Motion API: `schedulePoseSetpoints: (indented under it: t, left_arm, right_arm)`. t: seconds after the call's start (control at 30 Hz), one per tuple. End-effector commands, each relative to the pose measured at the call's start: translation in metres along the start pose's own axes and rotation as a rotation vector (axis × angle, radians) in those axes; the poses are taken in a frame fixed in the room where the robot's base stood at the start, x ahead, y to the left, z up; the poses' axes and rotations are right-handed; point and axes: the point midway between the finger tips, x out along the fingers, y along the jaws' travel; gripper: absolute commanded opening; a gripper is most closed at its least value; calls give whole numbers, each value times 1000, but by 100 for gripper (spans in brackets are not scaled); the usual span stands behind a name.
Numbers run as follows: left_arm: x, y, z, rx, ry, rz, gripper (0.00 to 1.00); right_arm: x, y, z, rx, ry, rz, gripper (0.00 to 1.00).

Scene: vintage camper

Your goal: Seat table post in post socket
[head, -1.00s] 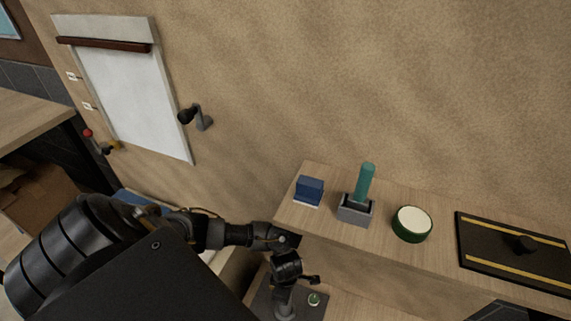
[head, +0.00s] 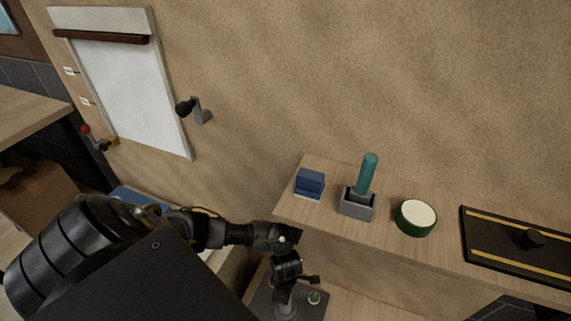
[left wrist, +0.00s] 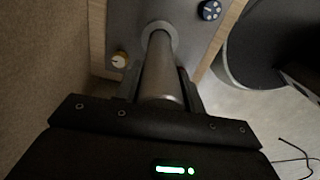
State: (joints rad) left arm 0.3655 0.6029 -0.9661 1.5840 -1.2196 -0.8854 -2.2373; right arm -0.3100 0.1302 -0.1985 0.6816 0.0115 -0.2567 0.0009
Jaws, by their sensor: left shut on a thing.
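In the left wrist view, a smooth grey metal post (left wrist: 161,66) stands between the two dark fingers of my left gripper (left wrist: 161,88), which is shut on it. The post's far end meets a pale round ring, the post socket (left wrist: 159,27), on a grey plate. I cannot tell how deep the post sits in it. My right gripper is not in view.
The wooden shelf (head: 385,240) is just right of my left wrist. A knob (left wrist: 119,60) is near the socket.

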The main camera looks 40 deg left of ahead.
Motion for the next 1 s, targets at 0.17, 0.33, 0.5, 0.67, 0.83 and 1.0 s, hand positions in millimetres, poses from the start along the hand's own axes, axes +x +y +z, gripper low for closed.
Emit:
schedulePoseSetpoints:
  t: [0.17,0.33,0.5,0.67,0.83,1.0]
  left_arm:
    - [2,1,0,0,-1,1,43]
    - [2,0,0,0,-1,1,64]
    - [2,0,0,0,0,0,64]
    - [-2,0,0,0,-1,0,64]
    - [-29,1,1,2,-3,3,64]
    - [-65,1,0,4,-2,3,64]
  right_arm:
    - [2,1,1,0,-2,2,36]
    - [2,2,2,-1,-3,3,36]
    - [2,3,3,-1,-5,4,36]
    - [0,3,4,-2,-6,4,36]
    - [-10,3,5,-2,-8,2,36]
    - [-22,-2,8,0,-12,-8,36]
